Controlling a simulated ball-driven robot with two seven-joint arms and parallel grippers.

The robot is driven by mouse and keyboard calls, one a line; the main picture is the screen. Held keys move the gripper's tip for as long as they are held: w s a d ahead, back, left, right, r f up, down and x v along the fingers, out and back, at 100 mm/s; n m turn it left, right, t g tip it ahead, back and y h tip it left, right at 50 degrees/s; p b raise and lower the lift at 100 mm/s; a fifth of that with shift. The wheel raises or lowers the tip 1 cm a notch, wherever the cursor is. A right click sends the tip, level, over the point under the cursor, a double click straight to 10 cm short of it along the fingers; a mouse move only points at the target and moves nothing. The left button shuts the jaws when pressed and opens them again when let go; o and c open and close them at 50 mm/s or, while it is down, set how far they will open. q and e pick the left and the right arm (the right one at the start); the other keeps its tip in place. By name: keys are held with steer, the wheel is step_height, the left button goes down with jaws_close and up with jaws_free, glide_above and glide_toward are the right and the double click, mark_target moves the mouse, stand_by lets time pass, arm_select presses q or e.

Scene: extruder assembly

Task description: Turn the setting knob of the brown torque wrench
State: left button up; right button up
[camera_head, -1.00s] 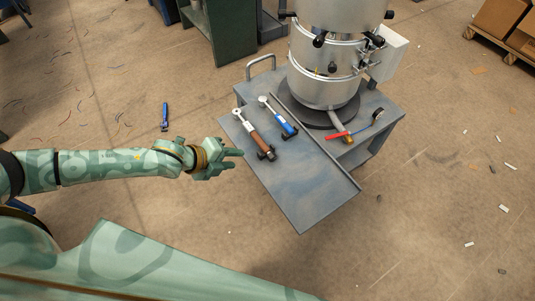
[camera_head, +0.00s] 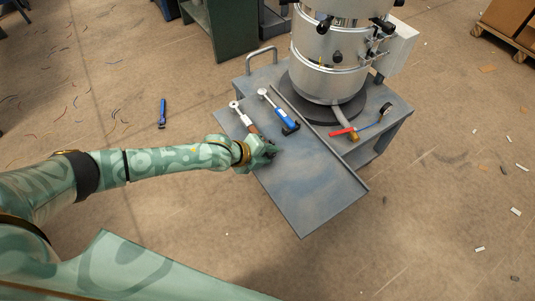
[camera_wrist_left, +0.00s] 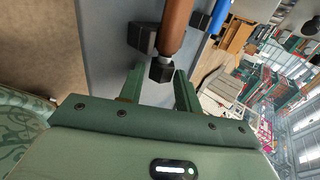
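The brown torque wrench (camera_head: 253,129) lies on the left part of the grey table, its silver ratchet head pointing away. My left gripper (camera_head: 270,151) is at its near end and hides most of the handle. In the left wrist view, the brown handle (camera_wrist_left: 176,28) ends in a dark setting knob (camera_wrist_left: 160,71). The left gripper also shows there (camera_wrist_left: 158,76), its two fingers apart on either side of the knob. A gap seems to show on each side, and I cannot tell whether either finger touches. My right gripper is not in view.
A blue torque wrench (camera_head: 281,115) lies just right of the brown one. A red-handled tool (camera_head: 343,131) and a big metal cylinder (camera_head: 326,75) are further right, past a raised rail (camera_head: 318,136). The table's near part (camera_head: 312,190) is clear. Another blue tool (camera_head: 162,113) is on the floor.

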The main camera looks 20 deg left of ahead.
arm_select(q)
steer(key=c, duration=0.7)
steer(key=shift+r, duration=0.2)
steer(key=shift+w+r+g+y+p, duration=0.1)
steer(key=shift+r+g+y+p, duration=0.1)
steer(key=shift+g+y+p, duration=0.35)
steer(key=shift+w+d+r+g+y+p, duration=0.1)
steer(key=shift+w+d+g+y+p, duration=0.1)
steer(key=shift+g+y+p, duration=0.6)
steer(key=shift+w+d+g+y, duration=0.15)
steer(key=shift+g+y, duration=0.4)
steer(key=shift+g, duration=0.6)
steer(key=shift+w+d+g+y+b, duration=0.1)
steer(key=shift+g+y+b, duration=0.15)
steer(key=shift+g+y, duration=0.3)
steer(key=shift+w+d+g+y+b, duration=0.1)
steer(key=shift+g+y+b, duration=0.1)
steer(key=shift+g+y, duration=0.35)
steer(key=shift+g, duration=0.3)
